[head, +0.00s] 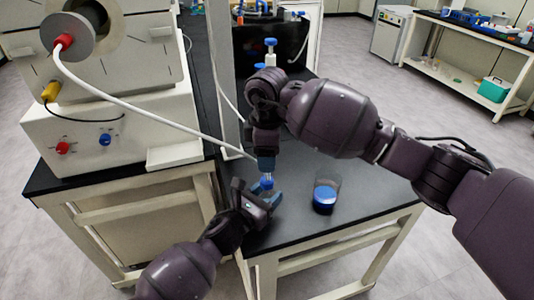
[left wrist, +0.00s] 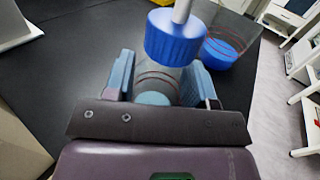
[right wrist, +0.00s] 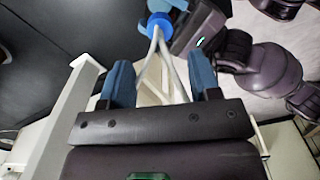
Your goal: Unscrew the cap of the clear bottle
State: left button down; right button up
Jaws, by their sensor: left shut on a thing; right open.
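The clear bottle (left wrist: 158,82) stands between the fingers of my left gripper (left wrist: 157,88), which is shut on its body. Its blue ribbed cap (left wrist: 173,38) is on top, with a pale tube or stem rising from it. In the head view the cap (head: 267,183) shows just above my left gripper (head: 262,197), near the table's front edge. My right gripper (head: 266,163) points down just above the cap. In the right wrist view its fingers (right wrist: 160,84) are open, with white tubing between them, and the cap (right wrist: 160,22) lies beyond the fingertips.
A clear container (head: 328,181) with blue at its lower end stands to the right on the black table (head: 365,200). A white hose (head: 150,117) runs from the machine (head: 110,110) at left. A pale post (head: 223,70) and a blue-capped bottle (head: 271,60) stand behind.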

aim_at(267, 180)
jog(key=shift+f+m, duration=0.1)
jog(key=shift+m, duration=0.2)
jog(key=shift+f, duration=3.9)
jog(key=c, duration=1)
jog(key=shift+o, duration=0.2)
